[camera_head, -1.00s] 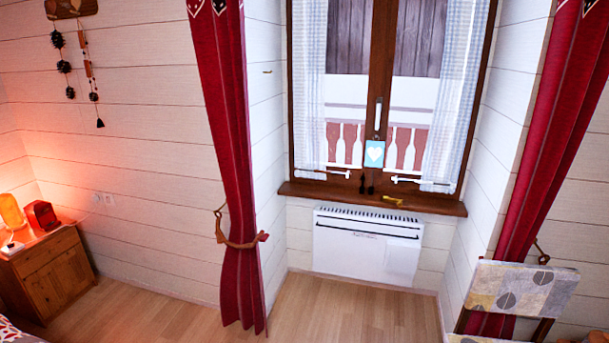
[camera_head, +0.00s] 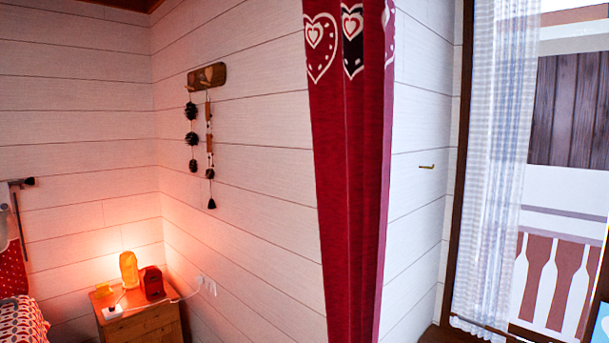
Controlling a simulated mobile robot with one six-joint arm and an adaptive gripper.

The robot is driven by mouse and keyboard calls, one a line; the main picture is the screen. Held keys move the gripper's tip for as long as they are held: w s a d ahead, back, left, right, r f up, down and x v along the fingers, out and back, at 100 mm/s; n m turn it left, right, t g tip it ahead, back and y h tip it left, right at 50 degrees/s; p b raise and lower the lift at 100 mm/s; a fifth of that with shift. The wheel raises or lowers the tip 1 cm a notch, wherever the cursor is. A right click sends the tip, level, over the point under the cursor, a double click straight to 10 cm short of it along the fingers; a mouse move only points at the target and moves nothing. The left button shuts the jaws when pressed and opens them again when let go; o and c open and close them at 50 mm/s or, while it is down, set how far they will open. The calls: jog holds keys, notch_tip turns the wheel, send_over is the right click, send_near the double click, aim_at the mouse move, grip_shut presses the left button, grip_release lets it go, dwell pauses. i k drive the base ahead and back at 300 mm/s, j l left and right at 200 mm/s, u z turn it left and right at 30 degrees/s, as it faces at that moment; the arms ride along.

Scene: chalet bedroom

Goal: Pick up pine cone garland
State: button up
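The pine cone garland (camera_head: 191,137) hangs down the white plank wall from a small wooden hook board (camera_head: 207,77), at the left of the curtain. It is a string of several dark, round pine cones. A second string (camera_head: 210,150) of wooden pieces with a dark tassel hangs just right of it from the same board. My gripper is not in view.
A bed corner (camera_head: 22,322) shows at lower left. A red curtain (camera_head: 350,180) hangs beside the window at right. The floor is out of view.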

aim_at(192, 139)
jog(key=i+u, duration=0.35)
jog(key=i+l+u, duration=0.1)
jog(key=i+u, duration=0.2)
jog(key=i, duration=0.15)
jog(key=i+l+u, duration=0.35)
jog(key=i+j, duration=0.2)
jog(key=i, duration=0.3)
jog(key=i+j+u, duration=0.15)
jog(key=i, duration=0.35)
jog(key=i+j, duration=0.15)
jog(key=i, duration=0.35)
jog(key=k+u, duration=0.05)
